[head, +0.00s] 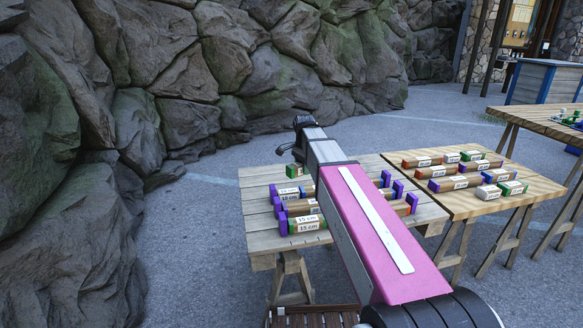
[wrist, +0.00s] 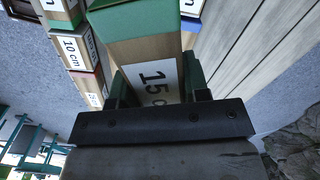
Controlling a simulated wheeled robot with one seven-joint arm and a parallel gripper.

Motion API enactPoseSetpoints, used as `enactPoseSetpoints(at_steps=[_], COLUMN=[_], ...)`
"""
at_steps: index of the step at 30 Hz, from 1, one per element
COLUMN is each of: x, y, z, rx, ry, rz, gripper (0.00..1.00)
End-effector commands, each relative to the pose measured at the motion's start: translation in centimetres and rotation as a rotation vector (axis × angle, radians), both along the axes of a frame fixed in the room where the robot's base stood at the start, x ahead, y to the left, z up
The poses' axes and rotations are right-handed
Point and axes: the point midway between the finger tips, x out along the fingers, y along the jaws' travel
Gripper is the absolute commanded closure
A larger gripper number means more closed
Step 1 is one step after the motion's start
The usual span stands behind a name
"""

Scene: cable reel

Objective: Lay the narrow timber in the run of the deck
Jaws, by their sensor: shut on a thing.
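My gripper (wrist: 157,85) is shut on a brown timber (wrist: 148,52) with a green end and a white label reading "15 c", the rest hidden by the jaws. In the head view my arm reaches over the near wooden table, and its end mostly hides the grasp. A small green-ended block (head: 294,171) shows just below it at the table's back; I cannot tell if it is the held timber. Rows of labelled timbers (head: 307,224) lie between purple end pieces (head: 282,226) on this table (head: 258,184), partly hidden by my arm.
A second table (head: 462,205) on the right holds several labelled timbers (head: 455,183). Other timbers, one marked "10 cm" (wrist: 69,46), lie left of the held one in the wrist view, with bare grey planks (wrist: 245,50) on the right. A rock wall (head: 200,60) stands behind.

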Motion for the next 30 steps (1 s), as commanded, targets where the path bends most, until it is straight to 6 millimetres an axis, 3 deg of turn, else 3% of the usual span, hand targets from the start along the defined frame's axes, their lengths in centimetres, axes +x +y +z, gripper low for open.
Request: enactPoseSetpoints(at_steps=[3, 9, 17, 30], x=[2.0, 3.1, 3.2, 3.2], y=[2.1, 3.8, 4.1, 4.1], z=[-0.6, -1.1, -2.1, -6.6], rx=[0.0, 0.0, 0.0, -0.001], ry=[0.0, 0.001, 0.001, 0.002], rz=[-0.157, -0.316, -0.348, -0.346], gripper=[0.83, 0.83, 0.83, 0.83])
